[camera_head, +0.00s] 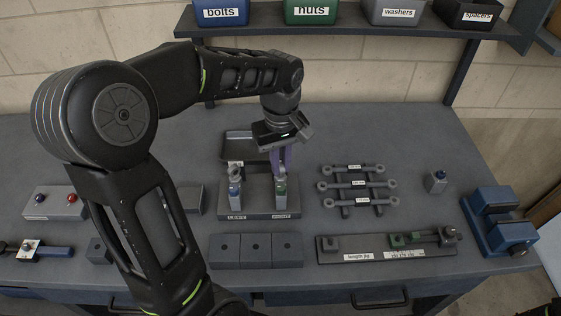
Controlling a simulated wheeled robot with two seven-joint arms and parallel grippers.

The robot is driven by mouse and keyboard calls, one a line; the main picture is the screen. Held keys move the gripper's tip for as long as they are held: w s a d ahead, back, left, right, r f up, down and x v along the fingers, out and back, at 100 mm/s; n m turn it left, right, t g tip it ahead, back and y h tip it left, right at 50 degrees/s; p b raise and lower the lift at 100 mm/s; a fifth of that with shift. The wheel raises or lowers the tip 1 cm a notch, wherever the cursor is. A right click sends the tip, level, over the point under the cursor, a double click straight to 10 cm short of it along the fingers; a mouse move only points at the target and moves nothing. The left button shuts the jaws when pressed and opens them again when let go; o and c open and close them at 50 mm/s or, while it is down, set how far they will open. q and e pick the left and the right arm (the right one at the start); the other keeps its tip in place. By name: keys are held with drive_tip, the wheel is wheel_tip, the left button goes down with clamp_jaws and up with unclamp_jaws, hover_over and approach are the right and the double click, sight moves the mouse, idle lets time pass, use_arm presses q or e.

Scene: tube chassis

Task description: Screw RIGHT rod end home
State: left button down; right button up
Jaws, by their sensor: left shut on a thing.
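A grey stand (258,214) on the bench carries two upright posts, with labels at its front edge reading LEFT and RIGHT. The left post (235,192) has a blue band, and a light rod end shows at its top. The right post (280,194) has a green band. My left gripper (282,163) comes down from above over the right post, its purple fingers shut on the right rod end at the top. The fingers hide much of that rod end, so I cannot tell how deep its thread sits. My right gripper is out of view.
A rack of several rods (357,184) stands right of the stand. A length jig (385,247) lies in front of it, and a blue vise (500,220) is at the far right. Grey blocks (256,250) sit before the stand. A dark tray (239,146) is behind it.

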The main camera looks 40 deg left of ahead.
use_arm(q)
drive_tip(key=shift+w+r, duration=0.1)
drive_tip(key=m, duration=0.5)
idle(0.3)
drive_tip(key=m+p, duration=0.1)
drive_tip(key=m, duration=0.2)
drive_tip(key=shift+m, duration=1.2)
drive_tip(key=m, duration=0.2)
drive_tip(key=shift+m, duration=0.3)
drive_tip(key=m, duration=0.2)
drive_tip(key=shift+m+p, duration=0.3)
drive_tip(key=shift+p, duration=0.05)
